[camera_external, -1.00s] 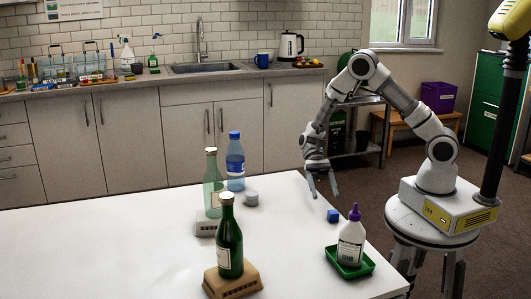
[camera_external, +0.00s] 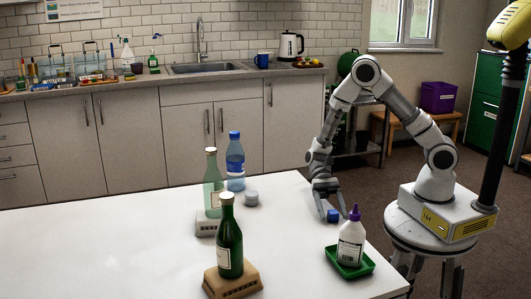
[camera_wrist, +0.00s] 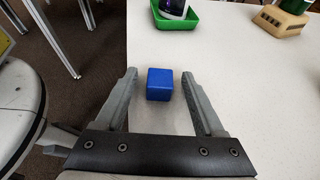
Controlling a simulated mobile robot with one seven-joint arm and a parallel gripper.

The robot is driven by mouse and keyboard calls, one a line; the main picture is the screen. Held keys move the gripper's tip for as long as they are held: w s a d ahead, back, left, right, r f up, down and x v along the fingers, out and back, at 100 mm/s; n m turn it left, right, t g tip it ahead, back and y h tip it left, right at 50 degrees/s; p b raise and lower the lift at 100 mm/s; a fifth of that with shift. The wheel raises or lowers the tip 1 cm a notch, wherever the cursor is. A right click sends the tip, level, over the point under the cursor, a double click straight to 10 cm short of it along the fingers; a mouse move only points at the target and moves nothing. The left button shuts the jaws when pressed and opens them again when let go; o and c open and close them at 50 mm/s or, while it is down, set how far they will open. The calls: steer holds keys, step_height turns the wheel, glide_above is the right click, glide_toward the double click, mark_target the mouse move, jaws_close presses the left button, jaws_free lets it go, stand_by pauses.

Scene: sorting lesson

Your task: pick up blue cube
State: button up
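The blue cube (camera_external: 333,216) sits on the white table (camera_external: 130,240) near its right edge. In the wrist view the blue cube (camera_wrist: 160,84) lies between the tips of my gripper's two fingers, with a gap on each side. My gripper (camera_external: 333,215) is low over the table and open, with one finger on each side of the cube; it also shows in the wrist view (camera_wrist: 160,78). The fingers do not appear to touch the cube.
A white bottle with a purple cap (camera_external: 351,240) stands in a green tray (camera_external: 366,267) close to the cube. The left of the table is clear.

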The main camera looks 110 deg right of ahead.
jaws_close()
steer(key=shift+r, duration=0.1)
